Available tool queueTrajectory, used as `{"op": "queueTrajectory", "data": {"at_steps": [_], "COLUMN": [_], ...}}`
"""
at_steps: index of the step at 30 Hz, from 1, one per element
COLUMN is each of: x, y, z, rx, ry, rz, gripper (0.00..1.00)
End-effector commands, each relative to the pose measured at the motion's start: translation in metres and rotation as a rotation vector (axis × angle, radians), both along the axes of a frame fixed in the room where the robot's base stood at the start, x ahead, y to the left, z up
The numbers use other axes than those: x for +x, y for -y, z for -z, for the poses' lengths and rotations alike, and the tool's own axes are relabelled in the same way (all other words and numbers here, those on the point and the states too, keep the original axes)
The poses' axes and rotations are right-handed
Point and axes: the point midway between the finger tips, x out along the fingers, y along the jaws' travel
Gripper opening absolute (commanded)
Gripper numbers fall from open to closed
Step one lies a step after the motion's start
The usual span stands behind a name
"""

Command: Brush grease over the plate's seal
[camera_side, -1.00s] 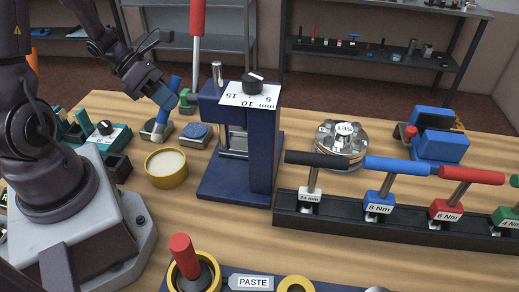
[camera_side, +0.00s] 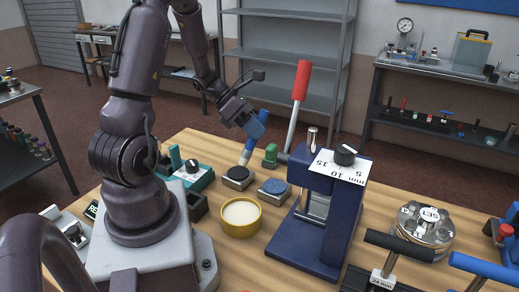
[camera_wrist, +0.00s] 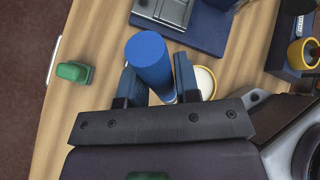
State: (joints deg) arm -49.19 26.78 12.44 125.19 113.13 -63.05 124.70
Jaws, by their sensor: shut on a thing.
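My gripper (camera_side: 251,122) is shut on an upright brush with a blue handle (camera_side: 251,149). In the wrist view the blue handle (camera_wrist: 150,60) stands between the two fingers (camera_wrist: 156,86). The brush's lower end is at a small dark block (camera_side: 238,178); I cannot tell whether it touches. A yellow tin of pale grease (camera_side: 242,217) stands in front of that block, partly hidden by my gripper in the wrist view (camera_wrist: 205,83). A grey metal plate-like piece (camera_wrist: 163,12) sits at the blue press; I cannot make out its seal.
The blue press (camera_side: 322,225), with a millimetre scale, stands right of the tin.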

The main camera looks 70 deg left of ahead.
Motion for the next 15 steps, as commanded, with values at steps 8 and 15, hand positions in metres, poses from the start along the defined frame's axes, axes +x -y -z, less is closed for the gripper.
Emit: {"op": "queueTrajectory", "data": {"at_steps": [8, 15], "x": [0.017, 0.018], "y": [-0.059, -0.055], "z": [-0.041, -0.034], "rx": [0.023, 0.028], "ry": [0.083, 0.129], "rz": [0.046, 0.066], "gripper": [0.06, 0.06]}}
